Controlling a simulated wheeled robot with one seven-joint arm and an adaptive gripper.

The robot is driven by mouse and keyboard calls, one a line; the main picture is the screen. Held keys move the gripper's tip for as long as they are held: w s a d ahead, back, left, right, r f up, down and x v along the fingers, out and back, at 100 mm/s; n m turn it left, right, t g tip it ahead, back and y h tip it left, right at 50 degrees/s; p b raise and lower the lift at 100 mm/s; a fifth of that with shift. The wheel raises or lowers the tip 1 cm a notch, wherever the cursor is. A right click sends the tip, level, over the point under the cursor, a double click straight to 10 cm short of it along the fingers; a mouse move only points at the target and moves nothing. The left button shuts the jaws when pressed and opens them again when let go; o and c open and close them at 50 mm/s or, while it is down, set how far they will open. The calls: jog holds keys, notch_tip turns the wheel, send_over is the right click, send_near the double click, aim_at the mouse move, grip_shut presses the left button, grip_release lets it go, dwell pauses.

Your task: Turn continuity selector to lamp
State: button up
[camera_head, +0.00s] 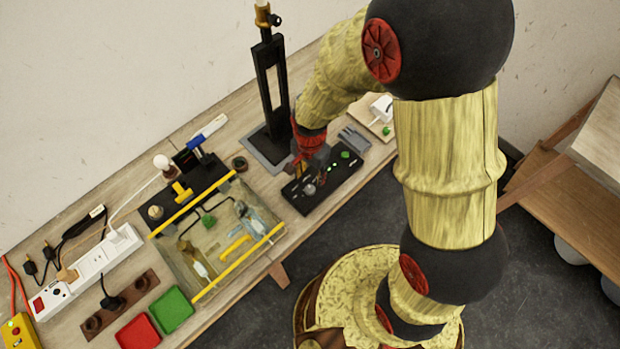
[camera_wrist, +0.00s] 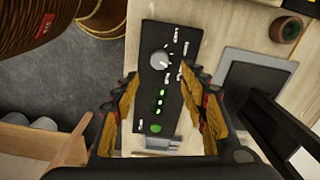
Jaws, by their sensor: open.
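The black selector panel (camera_head: 335,181) lies on the bench below my gripper. In the wrist view the panel (camera_wrist: 148,88) carries a round silver knob (camera_wrist: 160,59) with pale labels around it, too small to read. The knob's setting cannot be told with certainty. A row of lit green lamps (camera_wrist: 160,102) and a green button (camera_wrist: 155,128) lie nearer the bottom of that view. My gripper (camera_wrist: 160,74) is open and empty, its fingers either side of the panel in the picture. In the head view my gripper (camera_head: 304,168) hangs over the panel's left part, near the knob (camera_head: 310,189).
A black lamp stand (camera_head: 270,90) rises just behind my gripper. A clear tray with yellow edges (camera_head: 212,275) stands left of the panel. A white plug block (camera_head: 381,108) is at the right. A white power strip (camera_head: 90,265) and red and green trays (camera_head: 171,310) lie further left.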

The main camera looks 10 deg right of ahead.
aim_at(310, 189)
jog(key=shift+s+f+b, duration=0.1)
jog(key=shift+f+b, duration=0.2)
jog(key=shift+f, duration=3.7)
jog(key=shift+c, duration=1.3)
jog(key=c, duration=0.8)
grip_shut()
